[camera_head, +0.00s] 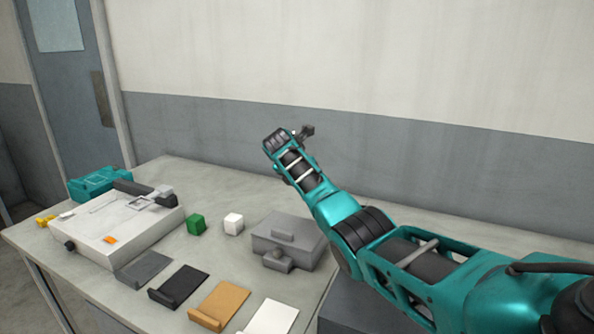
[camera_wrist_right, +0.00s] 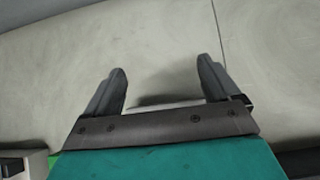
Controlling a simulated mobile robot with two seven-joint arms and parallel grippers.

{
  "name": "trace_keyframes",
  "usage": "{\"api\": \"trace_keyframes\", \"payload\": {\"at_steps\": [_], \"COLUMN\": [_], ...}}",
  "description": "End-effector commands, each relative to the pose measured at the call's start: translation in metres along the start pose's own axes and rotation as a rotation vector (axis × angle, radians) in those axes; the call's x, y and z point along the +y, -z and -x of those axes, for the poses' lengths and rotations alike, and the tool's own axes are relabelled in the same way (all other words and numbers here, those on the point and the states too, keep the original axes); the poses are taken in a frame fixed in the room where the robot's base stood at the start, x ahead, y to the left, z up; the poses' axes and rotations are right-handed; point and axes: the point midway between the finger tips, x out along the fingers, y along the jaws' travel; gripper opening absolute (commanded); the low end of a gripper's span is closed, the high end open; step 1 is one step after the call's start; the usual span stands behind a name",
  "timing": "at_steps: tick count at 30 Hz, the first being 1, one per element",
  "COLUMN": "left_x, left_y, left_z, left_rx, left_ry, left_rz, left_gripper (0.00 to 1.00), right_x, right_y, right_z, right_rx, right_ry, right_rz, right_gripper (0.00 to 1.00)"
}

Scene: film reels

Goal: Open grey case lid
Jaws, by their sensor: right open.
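The grey case (camera_head: 312,248) sits on the table just left of my right arm. Its lid (camera_head: 285,226) looks shut, with a raised block on top and a latch-like piece (camera_head: 277,260) at the front. My right gripper (camera_head: 306,132) is raised above and behind the case, clear of it. In the right wrist view my right gripper (camera_wrist_right: 163,78) has its two fingers wide apart with nothing between them, over a bare pale surface. The case cannot be made out in that view. My left gripper is not in view.
A white machine (camera_head: 105,236) stands left on the table (camera_head: 165,172), with a teal box (camera_head: 98,183) behind it. A green cube (camera_head: 196,224) and white cube (camera_head: 233,223) lie between machine and case. Several flat pieces, including a tan one (camera_head: 222,302), line the front.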

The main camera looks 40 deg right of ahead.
Motion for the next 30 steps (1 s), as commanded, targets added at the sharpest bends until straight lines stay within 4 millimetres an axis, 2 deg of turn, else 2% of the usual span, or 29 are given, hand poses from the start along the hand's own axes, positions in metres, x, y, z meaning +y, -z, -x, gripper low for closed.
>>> {"api": "trace_keyframes", "payload": {"at_steps": [5,19,24,30], "left_x": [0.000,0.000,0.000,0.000], "left_y": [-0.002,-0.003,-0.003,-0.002], "left_z": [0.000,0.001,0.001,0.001], "left_rx": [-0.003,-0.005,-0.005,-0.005], "left_ry": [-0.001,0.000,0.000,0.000], "left_rz": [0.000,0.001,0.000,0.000], "left_gripper": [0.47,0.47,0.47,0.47], "right_x": [0.000,0.000,0.000,0.000], "right_y": [0.000,0.001,0.002,0.002], "right_z": [0.020,0.105,0.120,0.123], "right_rx": [-0.004,0.001,0.003,0.004], "right_ry": [-0.003,-0.002,-0.001,0.000], "right_rz": [0.000,0.002,0.001,0.001], "right_gripper": [0.89,0.89,0.89,0.89]}}
